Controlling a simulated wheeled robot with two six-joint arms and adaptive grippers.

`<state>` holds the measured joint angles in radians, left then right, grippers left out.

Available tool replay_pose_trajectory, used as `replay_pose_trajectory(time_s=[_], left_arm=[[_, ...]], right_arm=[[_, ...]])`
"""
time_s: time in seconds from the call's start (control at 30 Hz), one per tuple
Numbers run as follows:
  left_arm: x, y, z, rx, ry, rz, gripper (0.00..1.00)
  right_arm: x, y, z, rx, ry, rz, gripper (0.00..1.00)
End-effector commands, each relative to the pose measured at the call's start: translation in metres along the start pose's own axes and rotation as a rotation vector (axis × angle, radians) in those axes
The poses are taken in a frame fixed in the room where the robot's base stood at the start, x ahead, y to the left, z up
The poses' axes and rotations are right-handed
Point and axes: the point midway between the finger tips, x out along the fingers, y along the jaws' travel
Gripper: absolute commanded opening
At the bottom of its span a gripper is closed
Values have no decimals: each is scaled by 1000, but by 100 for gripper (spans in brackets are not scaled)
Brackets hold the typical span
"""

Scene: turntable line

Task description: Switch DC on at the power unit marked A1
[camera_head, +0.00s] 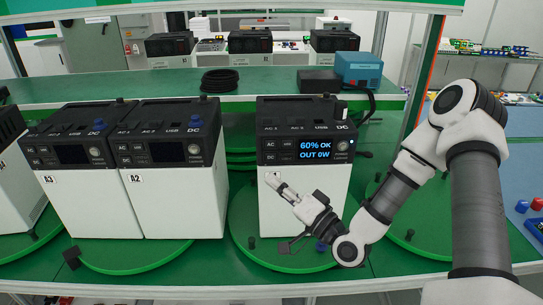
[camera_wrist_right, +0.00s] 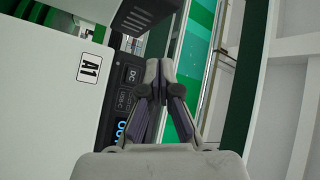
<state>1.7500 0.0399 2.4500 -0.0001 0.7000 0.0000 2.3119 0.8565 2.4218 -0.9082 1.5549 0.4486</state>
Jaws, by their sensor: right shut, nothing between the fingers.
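The power unit A1 (camera_head: 300,200) stands on a green turntable at the middle, white below and black on top. Its display (camera_head: 314,149) is lit and reads "60% OK OUT 0W". A small button marked DC (camera_head: 269,156) is on the panel left of the display. In the right wrist view the white face carries the A1 label (camera_wrist_right: 89,68), and a DC marking (camera_wrist_right: 130,75) shows beside the fingers. My right gripper (camera_head: 273,179) is shut and empty in front of the white face, below the panel; it also shows in the right wrist view (camera_wrist_right: 160,68). Contact cannot be told.
Units A3 (camera_head: 85,200) and A2 (camera_head: 180,200) stand close together at left with dark displays. A blue-grey device (camera_head: 359,68) and a coiled black cable (camera_head: 220,81) lie on the shelf behind. Green turntable surface is free right of A1.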

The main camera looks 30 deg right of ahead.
Motion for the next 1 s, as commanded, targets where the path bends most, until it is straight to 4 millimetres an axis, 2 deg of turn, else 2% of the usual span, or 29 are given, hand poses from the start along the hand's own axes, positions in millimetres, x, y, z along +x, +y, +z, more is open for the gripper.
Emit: replay_pose_trajectory(time_s=[0.2,0.43,1.0], left_arm=[[-5,0,0,0,0,0,0],[0,0,0,0,0,0,0],[0,0,0,0,0,0,0]], right_arm=[[23,16,-18,-4,0,0,0],[40,29,-29,-1,0,-1,0],[43,31,-31,0,-1,0,0]])
